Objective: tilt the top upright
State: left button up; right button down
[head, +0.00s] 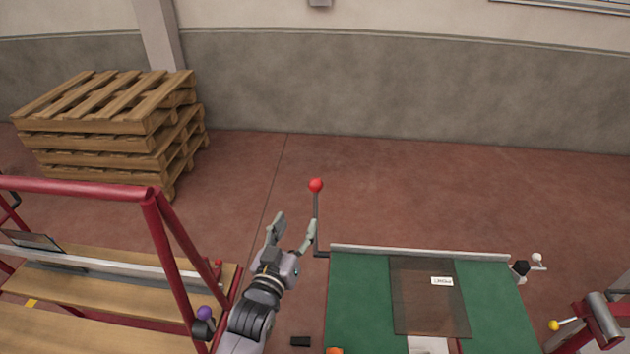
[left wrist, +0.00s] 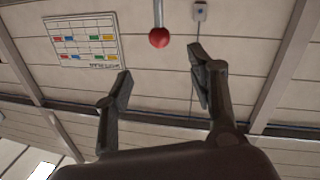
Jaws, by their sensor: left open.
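The green table top (head: 360,305) lies flat at the lower right of the head view, with a dark glass sheet (head: 425,300) bearing a white label on it. A lever with a red ball knob (head: 316,185) stands upright at the top's far left corner. My left gripper (head: 294,222) is open, just left of the lever's rod in the head view. In the left wrist view the red knob (left wrist: 159,38) hangs beyond and between the open fingertips (left wrist: 160,68); nothing is between the fingers. My right gripper is not in view.
A red-framed rack (head: 90,188) with wooden shelves stands at the left, near my left arm. A pallet stack (head: 90,130) is behind it by the wall. A black-and-white knob (head: 521,269) and a red post (head: 590,320) are at the right. Floor behind the top is clear.

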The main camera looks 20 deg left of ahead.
aim_at(313, 190)
pick_arm(q)
jog(key=w+p, duration=0.3)
jog(key=w, duration=1.1)
jog(key=shift+w, duration=0.55)
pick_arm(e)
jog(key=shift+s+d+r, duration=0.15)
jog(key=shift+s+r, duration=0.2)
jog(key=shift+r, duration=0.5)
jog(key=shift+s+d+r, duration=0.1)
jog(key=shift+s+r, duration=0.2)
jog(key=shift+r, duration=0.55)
pick_arm(q)
grip_shut()
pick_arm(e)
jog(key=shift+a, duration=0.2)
